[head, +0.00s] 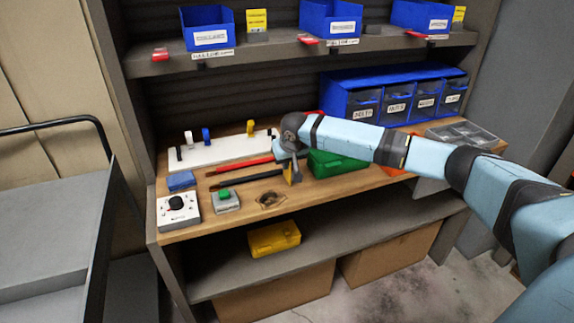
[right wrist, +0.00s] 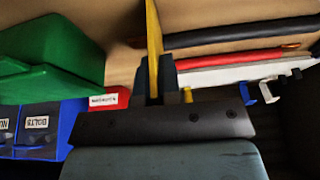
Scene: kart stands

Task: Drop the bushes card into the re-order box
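My right gripper (head: 291,168) reaches in over the workbench from the right. It is shut on a thin yellow card (head: 293,175), which also shows edge-on between the fingers in the right wrist view (right wrist: 154,40). No print on the card can be read, so I cannot confirm it is the bushes card. A red box with a white label (right wrist: 112,97) shows in the right wrist view beside the blue drawers; it looks like the re-order box. In the head view it is mostly hidden behind my arm. My left gripper is not in view.
A green box (head: 335,164) stands beside the gripper. Red and black rods (head: 240,164) lie to its left. Blue drawers (head: 395,95) stand at the back right. Blue bins (head: 208,28) line the upper shelf. A yellow box (head: 274,238) is on the lower shelf.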

